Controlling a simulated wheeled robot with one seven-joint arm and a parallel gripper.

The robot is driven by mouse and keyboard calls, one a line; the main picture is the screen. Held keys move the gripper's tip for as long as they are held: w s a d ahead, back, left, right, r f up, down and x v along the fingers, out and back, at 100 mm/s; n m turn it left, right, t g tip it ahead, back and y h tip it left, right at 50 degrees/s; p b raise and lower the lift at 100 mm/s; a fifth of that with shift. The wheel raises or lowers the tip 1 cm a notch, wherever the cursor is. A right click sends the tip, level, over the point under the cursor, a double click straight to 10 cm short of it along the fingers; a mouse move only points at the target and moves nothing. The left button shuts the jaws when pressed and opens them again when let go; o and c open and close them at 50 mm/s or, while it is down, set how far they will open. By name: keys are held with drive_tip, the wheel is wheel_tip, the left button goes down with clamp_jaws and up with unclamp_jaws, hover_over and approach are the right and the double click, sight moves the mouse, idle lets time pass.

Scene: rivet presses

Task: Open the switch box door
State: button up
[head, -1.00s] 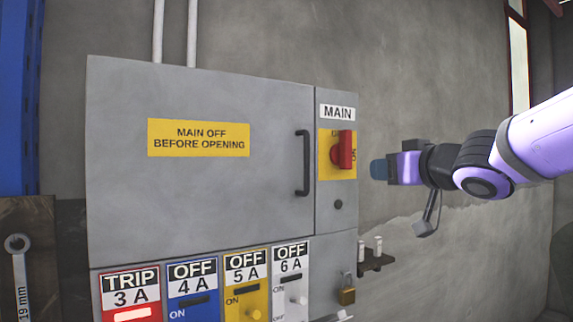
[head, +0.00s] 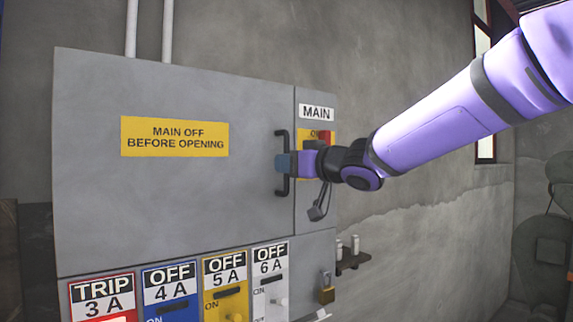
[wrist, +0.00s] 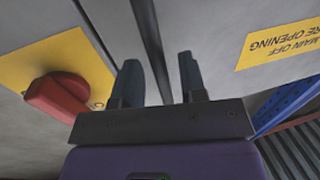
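The grey switch box door (head: 180,215) is closed, with a yellow "MAIN OFF BEFORE OPENING" label (head: 175,136). Its black vertical bar handle (head: 281,140) is near the door's right edge. My gripper (head: 283,164) is at the middle of the handle. In the wrist view my gripper (wrist: 158,65) is open, and the dark handle bar (wrist: 150,45) runs between its two fingers, with gaps on both sides. The red main switch (wrist: 62,97) on its yellow plate is beside the left finger; in the head view my arm partly hides it (head: 326,136).
Below the door is a row of breaker panels, from TRIP 3 A (head: 102,295) to OFF 6 A (head: 270,280). A brass padlock (head: 326,290) and a small shelf (head: 353,258) are at the lower right.

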drive_tip(key=shift+w+a, duration=0.45)
clamp_jaws()
drive_tip(key=shift+s, duration=0.1)
